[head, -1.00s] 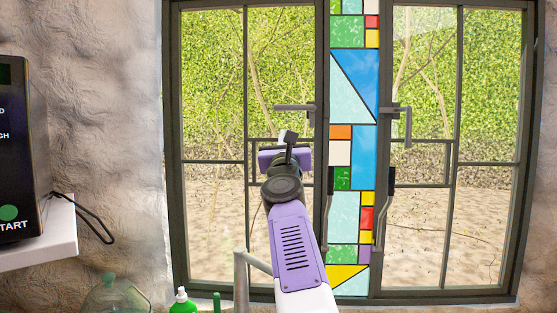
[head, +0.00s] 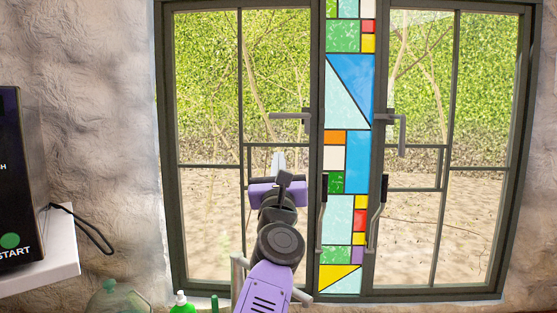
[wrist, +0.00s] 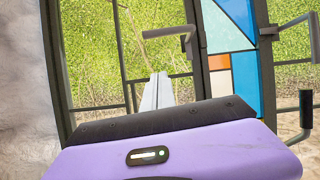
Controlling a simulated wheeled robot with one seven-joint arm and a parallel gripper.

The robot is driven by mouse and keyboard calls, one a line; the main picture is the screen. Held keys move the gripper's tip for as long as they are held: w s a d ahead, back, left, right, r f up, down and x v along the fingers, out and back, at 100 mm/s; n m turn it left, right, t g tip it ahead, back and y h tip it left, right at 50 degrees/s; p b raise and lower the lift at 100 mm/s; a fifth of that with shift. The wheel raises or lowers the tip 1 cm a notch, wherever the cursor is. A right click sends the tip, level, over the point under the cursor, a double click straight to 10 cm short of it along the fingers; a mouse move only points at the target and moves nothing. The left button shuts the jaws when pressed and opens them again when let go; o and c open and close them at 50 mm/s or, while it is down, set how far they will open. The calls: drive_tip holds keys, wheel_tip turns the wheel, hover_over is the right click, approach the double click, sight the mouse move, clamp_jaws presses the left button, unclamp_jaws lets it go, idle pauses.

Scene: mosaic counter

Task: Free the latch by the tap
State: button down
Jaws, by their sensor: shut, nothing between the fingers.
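The left window latch (head: 290,116) is a grey lever lying level, pointing left from its mount. It also shows in the wrist view (wrist: 170,34), above and beyond my fingers. The right window latch (head: 402,133) has its lever hanging down. A grey metal pipe (head: 237,272), which looks like the tap, stands below the left pane, partly hidden by my arm. My gripper (head: 278,161) is in front of the left pane, below the left latch, with its pale fingers together and empty. The fingers (wrist: 155,90) point toward the window in the wrist view, apart from the latch in the picture.
Two dark-gripped upright handles, left (head: 323,210) and right (head: 377,215), flank the stained-glass strip (head: 350,85). A black appliance (head: 18,190) sits on a white shelf (head: 45,252) at left. A green bottle (head: 181,304) and a clear jug (head: 108,299) stand below.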

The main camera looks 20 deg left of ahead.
drive_tip(key=shift+v, duration=1.1)
